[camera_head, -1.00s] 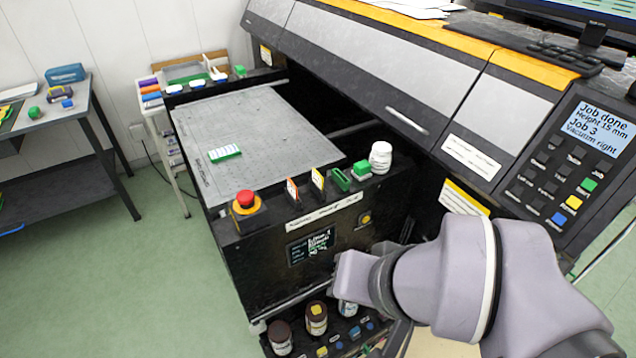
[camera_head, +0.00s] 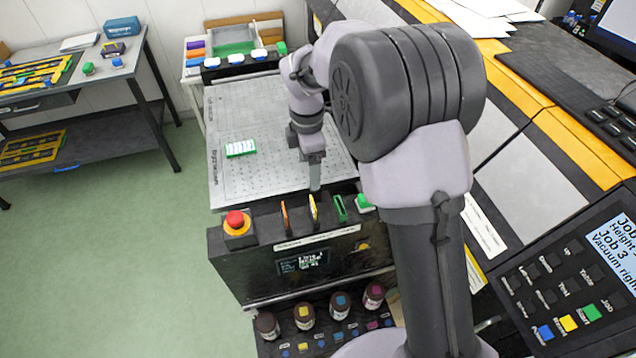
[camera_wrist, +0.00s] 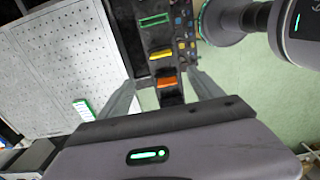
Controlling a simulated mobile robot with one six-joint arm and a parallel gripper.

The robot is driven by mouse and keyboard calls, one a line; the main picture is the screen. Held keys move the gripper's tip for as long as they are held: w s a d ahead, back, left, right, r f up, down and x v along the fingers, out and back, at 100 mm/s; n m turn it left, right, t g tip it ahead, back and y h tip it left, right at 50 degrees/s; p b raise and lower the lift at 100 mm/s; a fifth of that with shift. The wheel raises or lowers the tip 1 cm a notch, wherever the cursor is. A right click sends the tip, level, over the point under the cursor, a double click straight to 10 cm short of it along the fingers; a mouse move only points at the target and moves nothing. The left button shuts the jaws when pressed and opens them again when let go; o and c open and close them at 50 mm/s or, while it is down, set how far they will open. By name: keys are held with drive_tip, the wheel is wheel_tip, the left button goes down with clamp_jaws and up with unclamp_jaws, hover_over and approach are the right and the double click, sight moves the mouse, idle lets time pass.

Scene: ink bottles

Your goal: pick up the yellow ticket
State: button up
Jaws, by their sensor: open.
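The yellow ticket (camera_head: 314,207) stands upright in a dark holder on the printer's front ledge. My gripper (camera_head: 315,184) is just behind and above the yellow ticket in the head view. In the wrist view my gripper (camera_wrist: 162,78) is open and empty, its fingers wide apart. There the yellow ticket (camera_wrist: 160,55) lies just beyond the fingertips, and the orange ticket (camera_wrist: 166,82) appears between them. The exact gap to the ticket cannot be told.
The perforated bed (camera_head: 270,125) carries a green-and-white piece (camera_head: 240,148). Ink bottles (camera_head: 303,316) stand below the ledge.

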drive_tip(key=b, duration=0.2)
approach(313, 202)
wheel_tip(313, 202, down, 5)
drive_tip(key=a, duration=0.1)
drive_tip(key=f, duration=0.2)
drive_tip(key=f+b, duration=0.1)
drive_tip(key=d+f, duration=0.1)
drive_tip(key=f, duration=0.1)
drive_tip(key=shift+f+b, duration=0.3)
drive_tip(key=shift+b, duration=0.1)
drive_tip(key=shift+r, duration=0.1)
drive_tip(key=shift+c, duration=1.4)
drive_tip(key=c, duration=1.1)
